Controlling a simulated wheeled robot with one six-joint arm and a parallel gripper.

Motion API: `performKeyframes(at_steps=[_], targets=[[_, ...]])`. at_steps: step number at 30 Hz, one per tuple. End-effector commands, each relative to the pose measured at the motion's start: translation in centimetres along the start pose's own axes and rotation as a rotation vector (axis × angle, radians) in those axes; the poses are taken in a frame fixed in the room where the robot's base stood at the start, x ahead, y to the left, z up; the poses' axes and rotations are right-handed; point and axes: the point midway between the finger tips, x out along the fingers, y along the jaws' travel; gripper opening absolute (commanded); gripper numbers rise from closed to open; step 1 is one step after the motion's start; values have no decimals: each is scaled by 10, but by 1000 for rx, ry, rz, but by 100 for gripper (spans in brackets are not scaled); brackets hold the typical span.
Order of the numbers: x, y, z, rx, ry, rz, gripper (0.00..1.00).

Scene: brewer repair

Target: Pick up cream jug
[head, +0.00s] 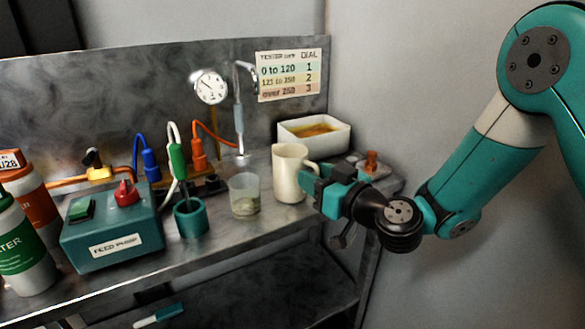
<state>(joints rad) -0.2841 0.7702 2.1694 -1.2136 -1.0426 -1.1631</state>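The cream jug (287,178) stands upright on the metal bench, right of a clear beaker, with its handle toward the right. My gripper (312,183) reaches in from the right at the jug's handle side. Its teal fingers overlap the lower part of the handle in the head view. The fingertips are partly hidden, so I cannot tell whether they are apart or closed on the handle. The jug appears to rest on the bench top.
A clear beaker (244,195) and a teal cup (190,218) stand left of the jug. A white basin (315,137) with amber liquid is behind it. The feed pump box (112,236) and bottles (22,255) fill the left. A small copper-topped item (371,161) sits behind my gripper.

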Motion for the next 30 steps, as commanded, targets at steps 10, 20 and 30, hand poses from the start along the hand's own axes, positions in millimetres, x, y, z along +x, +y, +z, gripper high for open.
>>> performKeyframes(at_steps=[10, 20, 30], targets=[[0, 0, 1, 0, 0, 0, 0], [0, 0, 0, 1, 2, 0, 0], [0, 0, -10, 0, 2, -1, 0]])
